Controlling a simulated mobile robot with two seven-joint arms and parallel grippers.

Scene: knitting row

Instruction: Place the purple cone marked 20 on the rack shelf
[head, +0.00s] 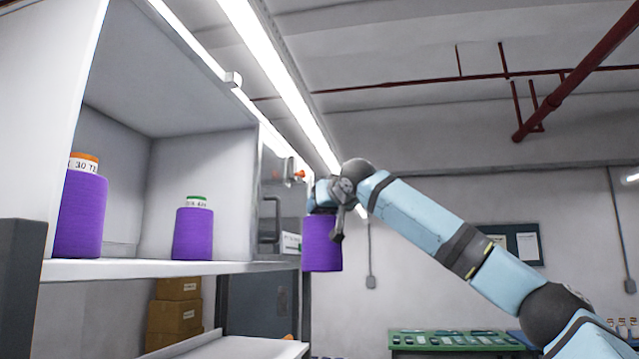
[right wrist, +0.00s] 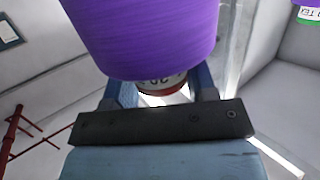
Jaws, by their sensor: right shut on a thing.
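My right gripper (head: 332,195) is shut on a purple cone (head: 322,245) near its top. The cone hangs roughly upright in the air, just right of the rack shelf (head: 170,268) and outside the open bay. In the right wrist view the same cone (right wrist: 145,35) fills the top middle. Its white end band, seen upside down, seems to read 20 and has a reddish rim. My left gripper is not in view.
On the shelf stand a purple cone with an orange top (head: 82,215), marked 30, and a green-topped purple cone (head: 193,232). Bare shelf lies around the green-topped cone. Cardboard boxes (head: 175,315) sit below. A green table (head: 455,341) stands at the back right.

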